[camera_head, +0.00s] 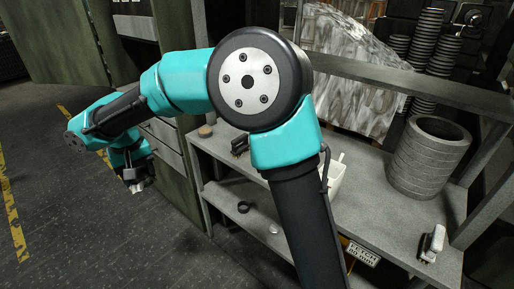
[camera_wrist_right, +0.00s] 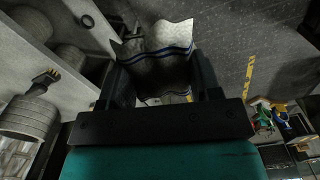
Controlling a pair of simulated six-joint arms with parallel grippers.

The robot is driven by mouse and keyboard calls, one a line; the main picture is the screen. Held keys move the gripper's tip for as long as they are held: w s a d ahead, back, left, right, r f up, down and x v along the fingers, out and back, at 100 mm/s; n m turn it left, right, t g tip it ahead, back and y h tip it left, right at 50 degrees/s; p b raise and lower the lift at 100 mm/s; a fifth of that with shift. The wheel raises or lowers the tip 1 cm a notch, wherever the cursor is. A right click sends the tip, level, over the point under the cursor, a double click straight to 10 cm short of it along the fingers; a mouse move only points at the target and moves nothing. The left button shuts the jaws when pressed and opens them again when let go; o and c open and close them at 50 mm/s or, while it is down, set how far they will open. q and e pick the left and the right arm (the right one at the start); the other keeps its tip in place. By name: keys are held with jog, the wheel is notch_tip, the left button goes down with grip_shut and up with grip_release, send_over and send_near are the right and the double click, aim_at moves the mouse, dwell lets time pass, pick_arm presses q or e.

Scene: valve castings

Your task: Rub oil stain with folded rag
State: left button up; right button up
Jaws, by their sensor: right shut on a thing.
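My right gripper (camera_head: 134,178) hangs over the dark floor at the left of the head view. It is shut on the folded rag, whose pale end (camera_head: 137,187) shows just below the fingers. In the right wrist view the rag (camera_wrist_right: 160,62) sits between the two black fingers (camera_wrist_right: 160,82), grey-white with dark blue stripes and a wavy folded edge. I cannot make out an oil stain in either view. My left gripper is not in view.
A grey shelf unit (camera_head: 372,205) stands at right, holding a ribbed grey bin (camera_head: 429,158), a brush (camera_head: 433,243) and a partly hidden white container (camera_head: 335,178). A black ring (camera_head: 243,207) lies on its lower shelf. Open floor with yellow lines (camera_head: 12,215) lies at left.

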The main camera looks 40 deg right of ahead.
dwell(0.4)
jog(key=w+d+f+n, duration=0.1)
jog(key=d+f+n, duration=0.3)
jog(key=d, duration=0.7)
jog(key=d+f+n, duration=0.1)
jog(key=d+n, duration=0.4)
jog(key=d, duration=0.6)
jog(key=w+d+f+n, duration=0.1)
jog(key=d+f+n, duration=0.3)
jog(key=d, duration=0.8)
jog(key=s+d+f+n, duration=0.1)
jog(key=s+d+n, duration=0.1)
jog(key=d, duration=0.4)
jog(key=s+d+n, duration=0.2)
jog(key=d+n, duration=0.3)
jog(key=d, duration=0.1)
jog(key=shift+s+f, duration=0.35)
jog(key=shift+f, duration=0.05)
jog(key=shift+d, duration=0.1)
